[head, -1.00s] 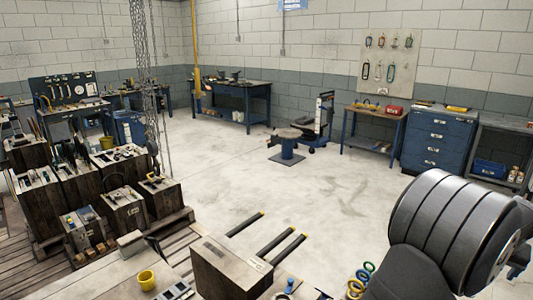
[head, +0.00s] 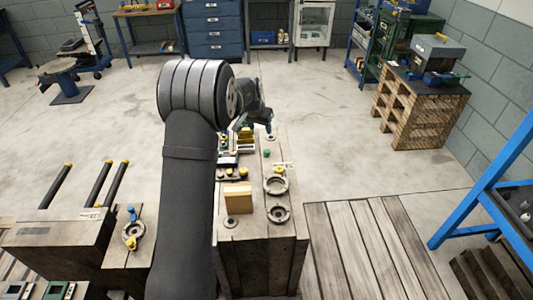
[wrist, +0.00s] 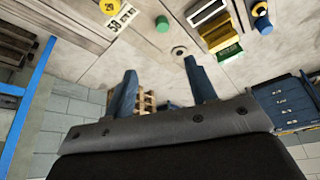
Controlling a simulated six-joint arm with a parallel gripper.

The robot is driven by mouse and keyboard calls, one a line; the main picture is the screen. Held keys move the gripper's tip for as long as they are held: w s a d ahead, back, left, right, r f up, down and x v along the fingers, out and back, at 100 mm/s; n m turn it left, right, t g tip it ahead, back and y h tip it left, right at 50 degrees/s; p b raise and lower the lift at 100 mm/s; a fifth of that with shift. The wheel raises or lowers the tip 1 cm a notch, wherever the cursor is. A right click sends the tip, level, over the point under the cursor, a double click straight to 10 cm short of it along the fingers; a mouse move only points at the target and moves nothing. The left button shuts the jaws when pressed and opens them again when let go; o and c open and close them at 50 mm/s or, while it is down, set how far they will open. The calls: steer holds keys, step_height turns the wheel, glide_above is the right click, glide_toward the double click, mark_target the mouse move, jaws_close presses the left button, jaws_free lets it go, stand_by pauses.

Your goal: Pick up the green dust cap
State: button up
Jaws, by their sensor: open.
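The green dust cap (head: 267,153) is a small round piece on the top of the wooden block in the head view. In the wrist view it (wrist: 162,23) stands near the top, beside a white label. My gripper (wrist: 160,70) is open, its two blue fingers apart with nothing between them. The cap lies beyond the fingertips, roughly in line with the gap, and is not touched. In the head view my gripper (head: 256,126) is over the far end of the block, partly hidden by my arm.
Metal rings (head: 276,185) and a tan wooden block (head: 238,198) are nearer in the head view.

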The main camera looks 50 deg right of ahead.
steer(key=f, duration=0.2)
glide_toward(267, 150)
step_height(267, 150, down, 2)
steer(key=shift+f+m, duration=0.25)
steer(key=shift+m, duration=0.15)
steer(key=shift+d+x, duration=0.2)
steer(key=shift+x, duration=1.35)
steer(key=shift+d+x, duration=0.15)
steer(key=shift+x, duration=1.4)
steer(key=shift+r, duration=0.2)
steer(key=c, duration=1)
